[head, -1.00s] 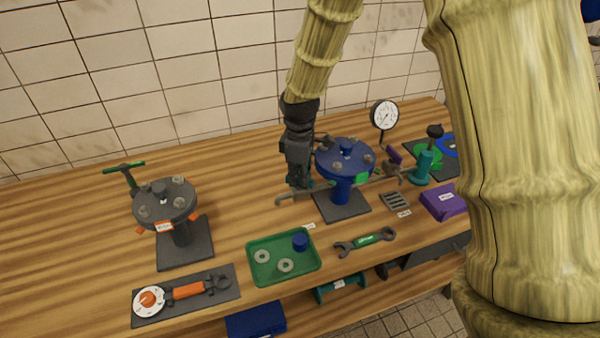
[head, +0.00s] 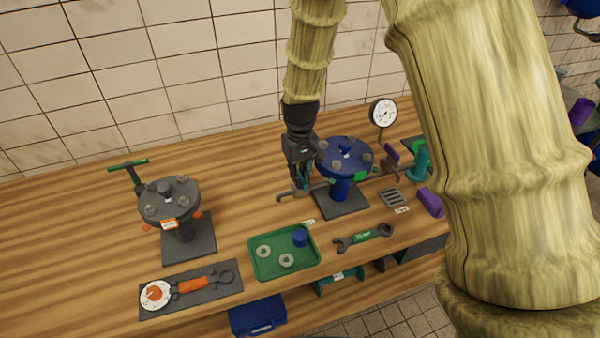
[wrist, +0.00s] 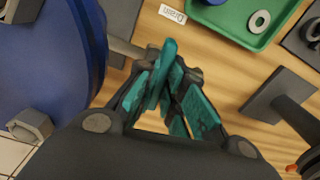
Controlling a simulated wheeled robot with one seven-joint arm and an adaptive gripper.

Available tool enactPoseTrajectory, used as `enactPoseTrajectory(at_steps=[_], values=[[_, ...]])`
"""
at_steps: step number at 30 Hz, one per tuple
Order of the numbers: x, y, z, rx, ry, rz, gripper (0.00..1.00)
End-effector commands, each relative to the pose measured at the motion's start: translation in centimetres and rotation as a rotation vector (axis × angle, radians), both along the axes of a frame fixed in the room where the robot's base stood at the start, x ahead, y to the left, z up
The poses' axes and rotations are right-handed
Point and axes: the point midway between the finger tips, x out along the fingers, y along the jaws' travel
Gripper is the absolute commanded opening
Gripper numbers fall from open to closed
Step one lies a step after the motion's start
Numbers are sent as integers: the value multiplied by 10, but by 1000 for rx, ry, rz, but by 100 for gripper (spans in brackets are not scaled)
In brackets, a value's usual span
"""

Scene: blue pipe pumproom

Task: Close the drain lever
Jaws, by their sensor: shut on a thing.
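The blue flanged unit (head: 344,152) stands on a dark base plate, with a grey drain pipe (head: 285,196) sticking out to its left. In the wrist view this pipe (wrist: 122,47) runs from the blue flange to the fingers. My gripper (head: 303,186) is at this pipe, just left of the blue flange, pointing down. In the wrist view my gripper (wrist: 166,85) has its teal-padded fingers close together at the pipe's fitting. It is shut on the drain lever, which is mostly hidden between the fingers, so its exact angle cannot be told.
A white label (head: 308,222) and a green tray (head: 256,267) with rings and a blue cap lie in front. A wrench (head: 364,237) lies right of the tray. A grey flanged unit (head: 170,200) stands at left. A gauge (head: 383,112) stands behind right.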

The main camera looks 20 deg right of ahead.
Motion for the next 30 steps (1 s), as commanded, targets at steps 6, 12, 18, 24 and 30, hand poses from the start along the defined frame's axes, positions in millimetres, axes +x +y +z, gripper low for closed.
enactPoseTrajectory(at_steps=[6,12,18,24,30], values=[[2,0,2,-1,-5,-93,0],[3,-1,2,-1,-6,-132,0],[3,-1,2,0,-6,-142,0],[3,-1,2,0,-6,-142,0],[2,-1,1,0,-5,-141,32]])
